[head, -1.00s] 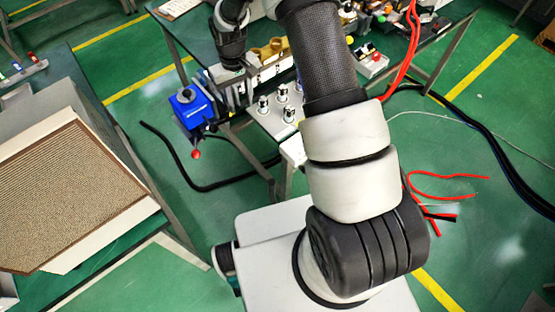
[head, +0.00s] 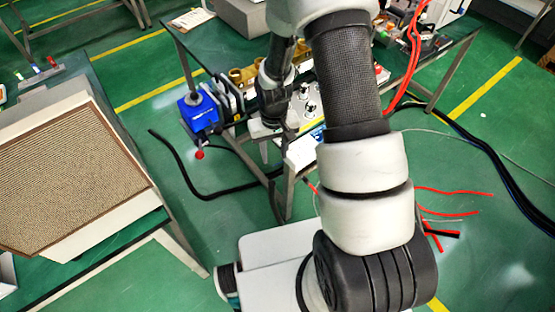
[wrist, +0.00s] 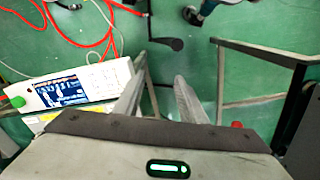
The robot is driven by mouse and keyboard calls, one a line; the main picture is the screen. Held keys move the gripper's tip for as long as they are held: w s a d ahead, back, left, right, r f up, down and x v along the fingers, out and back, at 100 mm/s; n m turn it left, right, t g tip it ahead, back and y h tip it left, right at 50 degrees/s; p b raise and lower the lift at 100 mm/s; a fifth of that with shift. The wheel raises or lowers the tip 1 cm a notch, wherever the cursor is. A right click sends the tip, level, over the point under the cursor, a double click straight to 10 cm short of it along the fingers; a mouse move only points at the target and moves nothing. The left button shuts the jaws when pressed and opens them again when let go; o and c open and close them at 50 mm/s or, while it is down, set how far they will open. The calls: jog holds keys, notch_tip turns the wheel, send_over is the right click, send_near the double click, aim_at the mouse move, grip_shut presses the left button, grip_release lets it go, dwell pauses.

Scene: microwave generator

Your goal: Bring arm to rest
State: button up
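My gripper (wrist: 162,88) shows in the wrist view with its two grey fingers apart and nothing between them. In the head view my arm reaches forward from my base and bends down at the near edge of a workbench (head: 240,32). The wrist hangs in front of this bench, and the fingertips are too small and hidden there to read. The wrist view looks down past the fingers to green floor. A white panel with a blue screen (wrist: 62,92) lies to the left of the fingers, apart from them.
A large beige unit with a perforated face (head: 70,180) is at the left. Red cables (head: 412,35) hang at the bench's right. Black cables lie on the floor.

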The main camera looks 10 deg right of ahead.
jog(key=shift+s+d+f, duration=0.15)
jog(key=shift+s, duration=0.35)
notch_tip(320, 180, up, 22)
jog(key=s+d+r+t, duration=0.1)
jog(key=s+t, duration=0.1)
jog(key=t, duration=0.1)
jog(key=s+r+t, duration=0.2)
jog(key=s+r, duration=1.2)
jog(key=shift+r+m+t, duration=0.2)
jog(key=shift+m+t, duration=0.1)
